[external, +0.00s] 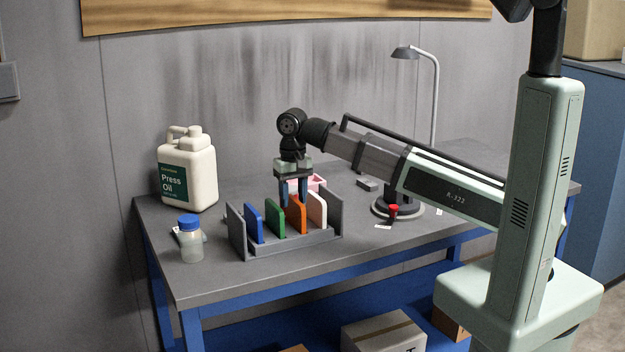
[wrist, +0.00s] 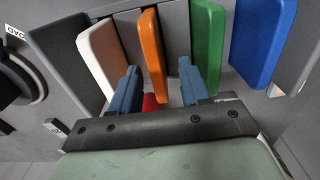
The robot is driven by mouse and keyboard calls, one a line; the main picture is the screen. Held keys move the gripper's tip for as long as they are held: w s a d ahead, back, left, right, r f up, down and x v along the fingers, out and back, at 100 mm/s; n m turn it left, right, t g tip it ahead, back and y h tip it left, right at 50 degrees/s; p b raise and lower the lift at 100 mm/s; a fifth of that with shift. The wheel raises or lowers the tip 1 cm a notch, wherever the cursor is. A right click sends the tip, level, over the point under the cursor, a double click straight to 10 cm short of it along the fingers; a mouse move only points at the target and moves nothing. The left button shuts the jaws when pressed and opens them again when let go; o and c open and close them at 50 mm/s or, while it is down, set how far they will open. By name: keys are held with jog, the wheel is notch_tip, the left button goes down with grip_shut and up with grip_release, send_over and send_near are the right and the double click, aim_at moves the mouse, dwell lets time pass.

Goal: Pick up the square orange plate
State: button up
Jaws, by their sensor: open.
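The square orange plate (external: 296,214) stands upright in a grey rack (external: 289,247), between a green plate (external: 274,219) and a white plate (external: 317,208). It also shows in the wrist view (wrist: 151,54). My gripper (external: 294,200) is above the rack, pointing down, with its blue fingers low at the height of the orange plate's top. In the wrist view, my gripper (wrist: 158,82) is open, with one finger towards the white plate and one towards the green plate. The orange plate's near end lies between the fingers; I cannot tell whether they touch it.
A blue plate (external: 254,222) stands left of the green one in the rack. A blue-capped bottle (external: 191,242) and a Press Oil jug (external: 187,172) stand left. A lamp (external: 433,105) stands at right. The table front (external: 215,285) is clear.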

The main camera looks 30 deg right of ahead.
aim_at(295, 214)
jog(key=shift+s+d+f, duration=0.1)
jog(key=shift+f, duration=1.4)
jog(key=shift+s+d+f, duration=0.1)
jog(key=shift+f, duration=1.35)
grip_shut()
